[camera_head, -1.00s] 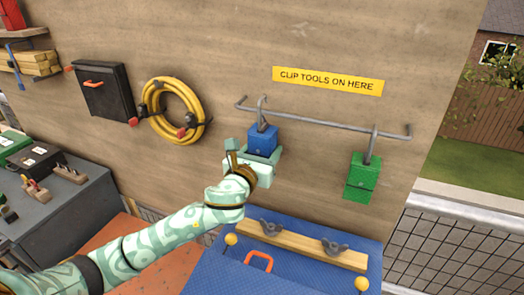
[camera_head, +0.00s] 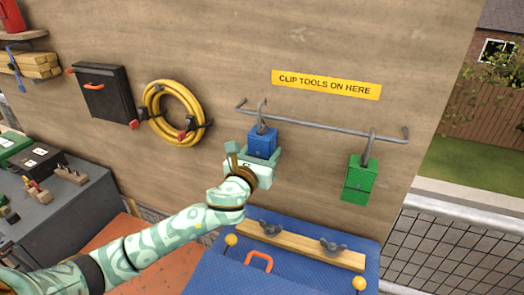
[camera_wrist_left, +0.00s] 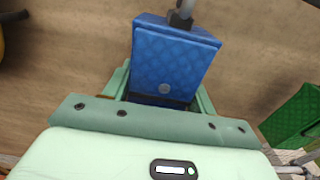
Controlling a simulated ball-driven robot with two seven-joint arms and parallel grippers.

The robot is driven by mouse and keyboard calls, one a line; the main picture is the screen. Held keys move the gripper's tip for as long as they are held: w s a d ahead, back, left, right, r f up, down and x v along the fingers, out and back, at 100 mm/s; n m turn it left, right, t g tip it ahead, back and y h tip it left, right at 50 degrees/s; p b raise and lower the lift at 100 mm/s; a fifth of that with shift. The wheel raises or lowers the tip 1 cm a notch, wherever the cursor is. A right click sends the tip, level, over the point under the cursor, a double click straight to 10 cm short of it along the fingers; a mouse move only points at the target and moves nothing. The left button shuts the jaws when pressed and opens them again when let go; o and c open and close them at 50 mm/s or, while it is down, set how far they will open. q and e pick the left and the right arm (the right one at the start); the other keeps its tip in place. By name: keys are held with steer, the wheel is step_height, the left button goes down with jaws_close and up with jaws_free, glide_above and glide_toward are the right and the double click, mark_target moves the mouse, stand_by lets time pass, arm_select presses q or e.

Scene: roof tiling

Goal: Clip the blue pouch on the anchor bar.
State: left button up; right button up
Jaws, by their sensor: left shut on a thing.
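The blue pouch (camera_head: 262,143) is at the left part of the grey anchor bar (camera_head: 320,124), under the yellow sign. Its grey hook (camera_head: 262,110) rises from its top and reaches the bar; I cannot tell whether it is looped fully over it. My left gripper (camera_head: 262,158) is shut on the pouch's lower part from below. In the left wrist view the pouch (camera_wrist_left: 170,60) stands between the two green fingers, with the hook's stem (camera_wrist_left: 182,12) at its top. My right gripper is not in view.
A green pouch (camera_head: 360,178) hangs from the bar's right part. Below is a blue bench (camera_head: 225,275) with a wooden strip (camera_head: 300,244) and wing nuts. A yellow hose coil (camera_head: 172,112) and black case (camera_head: 104,92) hang on the wall at left.

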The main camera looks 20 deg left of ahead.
arm_select(q)
steer(key=shift+f, duration=0.45)
stand_by(0.5)
steer(key=shift+f, duration=0.55)
steer(key=o, duration=1.3)
steer(key=shift+s, duration=0.1)
steer(key=shift+o, duration=0.2)
